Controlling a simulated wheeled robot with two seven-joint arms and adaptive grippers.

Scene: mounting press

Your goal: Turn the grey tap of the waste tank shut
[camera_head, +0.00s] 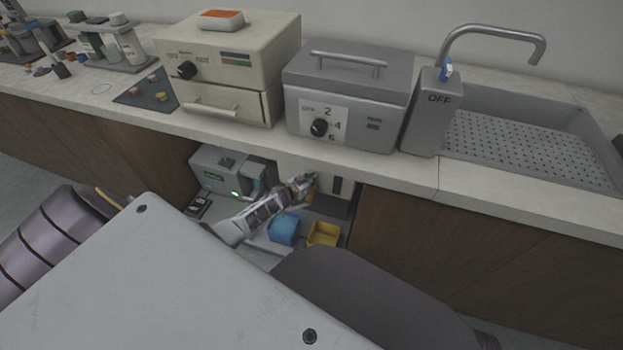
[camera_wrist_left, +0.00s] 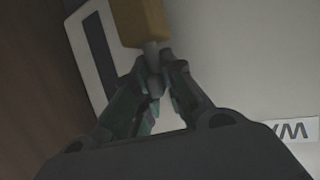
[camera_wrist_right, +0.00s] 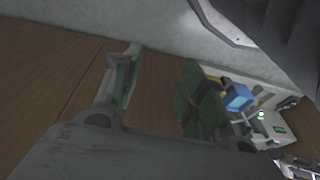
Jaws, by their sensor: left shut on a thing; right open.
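The pale waste tank (camera_head: 291,164) stands in the open bay under the counter, and its wall fills much of the left wrist view (camera_wrist_left: 240,60). An ochre-yellow block (camera_wrist_left: 139,22) sticks out in front of it, with the short grey tap (camera_wrist_left: 152,54) at its lower end. My left gripper (camera_wrist_left: 155,82) is shut on the grey tap, its fingertips on either side. In the head view the left gripper (camera_head: 304,183) is small and hides the tap. My right gripper (camera_wrist_right: 162,62) is open and empty in the right wrist view; the head view does not show it.
A blue container (camera_head: 284,228) and a yellow tray (camera_head: 324,234) stand below my left forearm. A grey machine with a green light (camera_head: 225,172) is left in the bay. The counter edge (camera_head: 400,178) overhangs, and wooden panels (camera_head: 460,240) flank the bay.

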